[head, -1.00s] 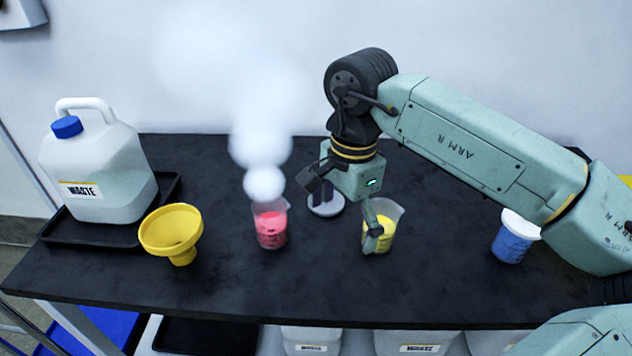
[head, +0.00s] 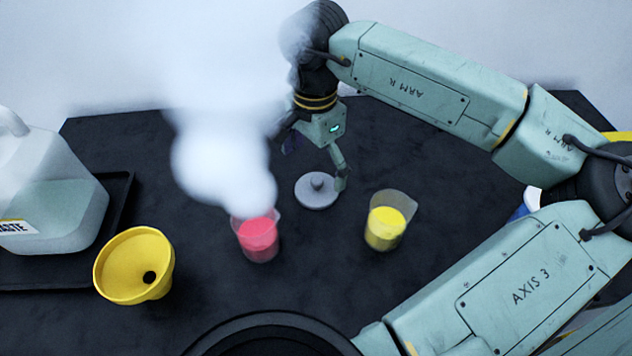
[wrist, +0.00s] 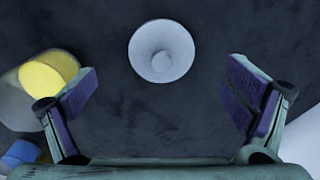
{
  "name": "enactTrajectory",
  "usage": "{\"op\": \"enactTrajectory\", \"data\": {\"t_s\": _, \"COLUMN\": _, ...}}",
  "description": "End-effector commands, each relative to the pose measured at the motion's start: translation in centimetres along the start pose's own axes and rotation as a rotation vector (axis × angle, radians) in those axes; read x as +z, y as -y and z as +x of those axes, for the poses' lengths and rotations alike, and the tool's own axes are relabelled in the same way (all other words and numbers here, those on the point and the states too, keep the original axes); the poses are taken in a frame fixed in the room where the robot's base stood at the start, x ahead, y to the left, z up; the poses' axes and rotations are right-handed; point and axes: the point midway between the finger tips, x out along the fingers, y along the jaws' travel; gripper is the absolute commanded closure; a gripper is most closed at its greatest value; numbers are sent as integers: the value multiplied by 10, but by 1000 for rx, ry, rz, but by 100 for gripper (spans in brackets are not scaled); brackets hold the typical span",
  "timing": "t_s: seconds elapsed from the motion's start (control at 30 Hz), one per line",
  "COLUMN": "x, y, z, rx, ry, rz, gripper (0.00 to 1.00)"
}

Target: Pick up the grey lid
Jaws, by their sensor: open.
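The grey lid (head: 317,190) is a round disc with a small knob on top. It lies flat on the black table, behind and between the two beakers. In the wrist view the lid (wrist: 161,50) is at the top centre, beyond the fingertips and apart from them. My gripper (wrist: 160,88) is open and empty, its two purple-padded fingers spread wide. In the head view my gripper (head: 318,160) is at the lid's far side, one finger showing near the lid's right edge. Smoke partly hides the other finger there.
A beaker of pink liquid (head: 258,238) gives off thick white smoke. A beaker of yellow liquid (head: 386,228) stands to the right. A yellow funnel (head: 134,265) and a waste jug (head: 50,200) on a black tray (head: 118,212) are at left. A blue-filled container (head: 521,211) is partly hidden at right.

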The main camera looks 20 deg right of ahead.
Motion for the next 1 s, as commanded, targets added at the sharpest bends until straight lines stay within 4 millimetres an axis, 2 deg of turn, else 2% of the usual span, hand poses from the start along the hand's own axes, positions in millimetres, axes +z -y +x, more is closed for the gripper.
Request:
{"op": "enactTrajectory", "data": {"t_s": 0.17, "x": -1, "y": 0, "z": 12, "rx": 0, "ry": 3, "rz": 0, "gripper": 4}}
{"op": "enactTrajectory", "data": {"t_s": 0.4, "x": -6, "y": 1, "z": 47, "rx": 0, "ry": 4, "rz": -1, "gripper": 4}}
{"op": "enactTrajectory", "data": {"t_s": 0.5, "x": -6, "y": 1, "z": 55, "rx": 0, "ry": 2, "rz": -1, "gripper": 4}}
{"op": "enactTrajectory", "data": {"t_s": 0.77, "x": -6, "y": 1, "z": 58, "rx": -1, "ry": 0, "rz": 0, "gripper": 5}}
{"op": "enactTrajectory", "data": {"t_s": 1.0, "x": -6, "y": 1, "z": 58, "rx": -1, "ry": 0, "rz": 0, "gripper": 21}}
